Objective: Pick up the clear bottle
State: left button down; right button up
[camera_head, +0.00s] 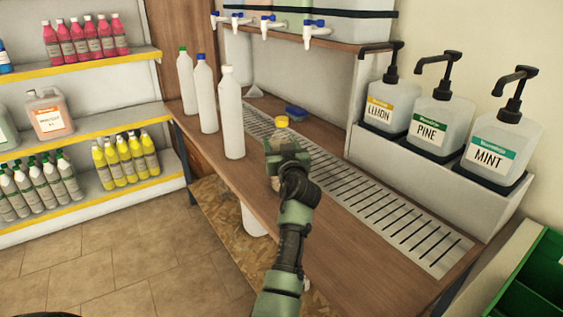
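A small clear bottle with a yellow cap (282,122) is on the wooden counter, mostly hidden behind my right gripper (285,150). Its cap shows just above the gripper, and a pale, see-through part shows just below it. The gripper is at the bottle's body, with the green and black arm coming up from the bottom of the picture. The fingers are too small and covered to tell whether they are closed on the bottle or only around it. My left gripper is not in view.
Tall whitish bottles (232,120) stand left of the gripper on the counter (300,240). A slotted drain grate (390,215) runs along the right. Pump jugs (440,120) stand behind it. Stocked shelves (95,125) are at left.

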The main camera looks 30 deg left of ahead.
pick_arm(q)
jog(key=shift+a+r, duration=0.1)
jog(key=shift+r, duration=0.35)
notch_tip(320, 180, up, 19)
jog(key=p, duration=0.3)
pick_arm(e)
jog(key=s+f, duration=0.4)
jog(key=f, duration=0.6)
jog(key=shift+s+d+f+g, duration=0.15)
jog(key=shift+s+g, duration=0.2)
jog(key=shift+g, duration=0.05)
